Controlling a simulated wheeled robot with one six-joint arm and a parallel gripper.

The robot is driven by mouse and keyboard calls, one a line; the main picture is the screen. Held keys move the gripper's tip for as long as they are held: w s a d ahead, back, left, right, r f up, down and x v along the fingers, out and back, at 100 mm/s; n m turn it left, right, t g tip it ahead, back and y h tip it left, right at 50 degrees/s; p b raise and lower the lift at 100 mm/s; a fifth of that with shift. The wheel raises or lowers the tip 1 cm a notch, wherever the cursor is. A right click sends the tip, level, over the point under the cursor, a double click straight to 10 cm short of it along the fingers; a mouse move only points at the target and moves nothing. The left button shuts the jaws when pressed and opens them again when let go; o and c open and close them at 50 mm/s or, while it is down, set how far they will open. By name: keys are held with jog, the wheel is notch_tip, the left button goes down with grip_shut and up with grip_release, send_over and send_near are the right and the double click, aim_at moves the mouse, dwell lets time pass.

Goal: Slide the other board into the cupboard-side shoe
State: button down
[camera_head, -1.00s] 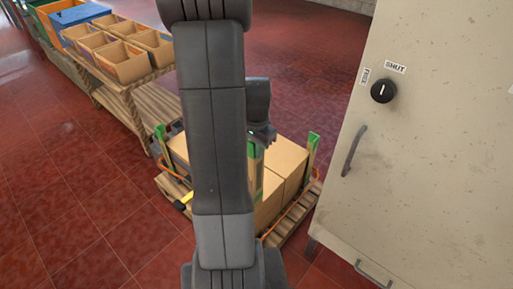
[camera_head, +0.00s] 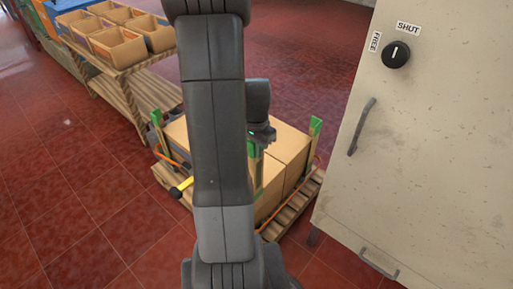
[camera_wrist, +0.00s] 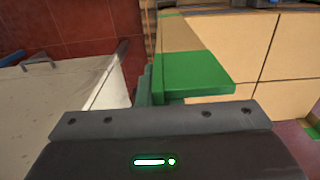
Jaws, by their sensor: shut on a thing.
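My gripper (camera_head: 263,138) is shut on a board (camera_head: 257,168) with a green end, over the loaded pallet (camera_head: 295,208). In the wrist view the board (camera_wrist: 195,68) is green near the jaws and tan farther off. Another green-topped board (camera_head: 315,132) stands upright at the pallet's right corner, on the side of the cupboard (camera_head: 440,150). A green-topped post (camera_head: 157,120) stands at the far left corner. My arm covers the middle of the pallet. I cannot make out the cupboard-side shoe or the held board's lower end.
Large cartons (camera_head: 285,150) fill the pallet. An orange strap (camera_head: 312,180) and a yellow-and-black piece (camera_head: 181,188) show at its sides. The cupboard's handle (camera_head: 361,127) sticks out at right. A wooden bench (camera_head: 130,88) with bins is behind left. Red floor at left is clear.

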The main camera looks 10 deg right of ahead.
aim_at(256, 167)
jog(key=shift+f+b, duration=8.1)
jog(key=shift+f, duration=2.55)
jog(key=shift+f+b, duration=0.45)
jog(key=shift+f, duration=0.15)
jog(key=c, duration=1.5)
grip_release()
notch_tip(256, 167, up, 14)
jog(key=p, duration=0.5)
jog(key=shift+f, duration=0.1)
